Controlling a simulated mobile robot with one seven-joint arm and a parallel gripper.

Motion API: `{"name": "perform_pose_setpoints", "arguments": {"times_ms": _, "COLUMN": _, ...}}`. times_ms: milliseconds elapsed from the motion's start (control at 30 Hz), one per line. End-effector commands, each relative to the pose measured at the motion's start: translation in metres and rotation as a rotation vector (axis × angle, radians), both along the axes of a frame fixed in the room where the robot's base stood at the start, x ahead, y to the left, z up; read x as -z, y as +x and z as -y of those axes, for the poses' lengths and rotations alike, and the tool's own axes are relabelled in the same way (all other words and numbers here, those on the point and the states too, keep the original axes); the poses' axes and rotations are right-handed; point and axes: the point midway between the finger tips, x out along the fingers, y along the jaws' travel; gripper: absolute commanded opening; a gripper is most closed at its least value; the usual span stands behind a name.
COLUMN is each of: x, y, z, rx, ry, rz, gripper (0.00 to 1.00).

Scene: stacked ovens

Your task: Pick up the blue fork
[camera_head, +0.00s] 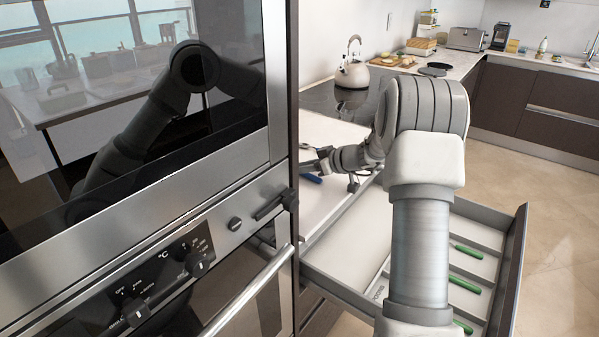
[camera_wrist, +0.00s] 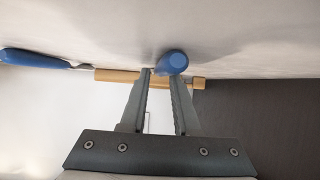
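My gripper (camera_wrist: 160,74) is low over the white counter. Its two fingers stand apart with a gap between them, so it is open. In the wrist view, the rounded end of a blue handle (camera_wrist: 173,62) shows at the tips, overlapping the right finger; I cannot tell whether they touch. Another blue handle (camera_wrist: 34,57) with a metal neck lies at the left, clear of the fingers. No tines show, so I cannot tell which is the fork. In the head view, a blue piece (camera_head: 311,178) lies just below my gripper (camera_head: 306,163), partly hidden by the arm.
A wooden handle (camera_wrist: 120,76) lies across behind the fingertips. An open drawer (camera_head: 517,255) below the counter holds several green-handled utensils (camera_head: 466,284). Stacked ovens (camera_head: 225,190) rise close at the left. A kettle (camera_head: 352,72) stands farther back.

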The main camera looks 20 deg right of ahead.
Motion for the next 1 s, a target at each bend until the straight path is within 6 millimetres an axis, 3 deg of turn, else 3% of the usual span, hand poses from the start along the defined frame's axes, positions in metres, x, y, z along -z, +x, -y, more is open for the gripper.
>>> {"name": "perform_pose_setpoints", "arguments": {"times_ms": 33, "x": 0.0, "y": 0.0, "z": 0.0, "rx": 0.0, "ry": 0.0, "rz": 0.0, "gripper": 0.19}}
{"name": "perform_pose_setpoints", "arguments": {"times_ms": 133, "x": 0.0, "y": 0.0, "z": 0.0, "rx": 0.0, "ry": 0.0, "rz": 0.0, "gripper": 0.01}}
{"name": "perform_pose_setpoints", "arguments": {"times_ms": 167, "x": 0.0, "y": 0.0, "z": 0.0, "rx": 0.0, "ry": 0.0, "rz": 0.0, "gripper": 0.0}}
{"name": "perform_pose_setpoints", "arguments": {"times_ms": 667, "x": -0.005, "y": 0.0, "z": 0.0, "rx": 0.0, "ry": -0.001, "rz": 0.002, "gripper": 0.0}}
{"name": "perform_pose_setpoints", "arguments": {"times_ms": 867, "x": -0.028, "y": 0.0, "z": 0.0, "rx": 0.0, "ry": -0.002, "rz": 0.004, "gripper": 0.0}}
{"name": "perform_pose_setpoints", "arguments": {"times_ms": 1000, "x": -0.061, "y": 0.0, "z": 0.001, "rx": 0.0, "ry": -0.004, "rz": 0.006, "gripper": 0.0}}
